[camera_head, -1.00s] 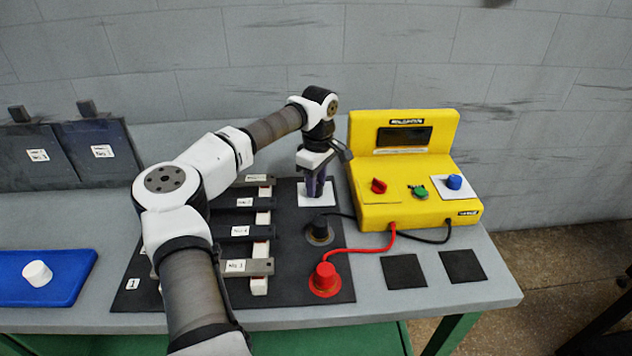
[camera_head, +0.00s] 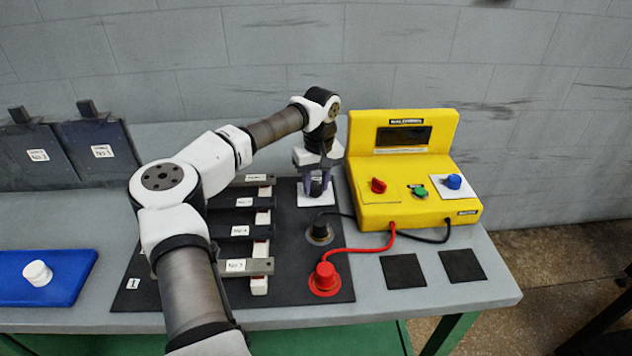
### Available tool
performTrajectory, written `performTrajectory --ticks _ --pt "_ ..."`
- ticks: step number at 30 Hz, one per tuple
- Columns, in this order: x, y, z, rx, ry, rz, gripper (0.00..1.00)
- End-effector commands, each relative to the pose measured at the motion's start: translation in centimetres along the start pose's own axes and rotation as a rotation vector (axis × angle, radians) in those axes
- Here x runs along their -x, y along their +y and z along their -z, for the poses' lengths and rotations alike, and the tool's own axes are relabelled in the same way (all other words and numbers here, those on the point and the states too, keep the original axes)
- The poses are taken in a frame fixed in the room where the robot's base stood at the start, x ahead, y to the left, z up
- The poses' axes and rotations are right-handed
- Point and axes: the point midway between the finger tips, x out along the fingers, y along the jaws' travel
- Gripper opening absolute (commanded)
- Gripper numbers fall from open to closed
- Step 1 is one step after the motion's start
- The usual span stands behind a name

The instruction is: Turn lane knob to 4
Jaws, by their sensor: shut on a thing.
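My gripper (camera_head: 317,191) points down over a white square plate (camera_head: 308,201) at the back right of the black board (camera_head: 325,260). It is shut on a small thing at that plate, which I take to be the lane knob. The fingers hide the knob, so its pointer and setting cannot be read.
A yellow box (camera_head: 420,209) with red, green and blue controls stands on the right. A red plug (camera_head: 326,277) and a black plug (camera_head: 319,229) sit in front of my gripper, with cables to the box. A blue tray (camera_head: 75,270) holds a white cylinder (camera_head: 37,273).

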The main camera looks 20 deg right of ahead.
Motion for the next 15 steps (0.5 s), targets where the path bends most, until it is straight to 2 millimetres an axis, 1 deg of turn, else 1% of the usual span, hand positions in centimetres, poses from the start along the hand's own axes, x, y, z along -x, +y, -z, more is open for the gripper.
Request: performTrajectory --ticks 13,14,15 --pt "0.1 0.03 0.01 -0.013 0.002 -0.001 0.11" --pt "0.1 0.03 0.01 -0.013 0.002 -0.001 0.35" --pt "0.1 0.03 0.01 -0.013 0.002 -0.001 0.4"
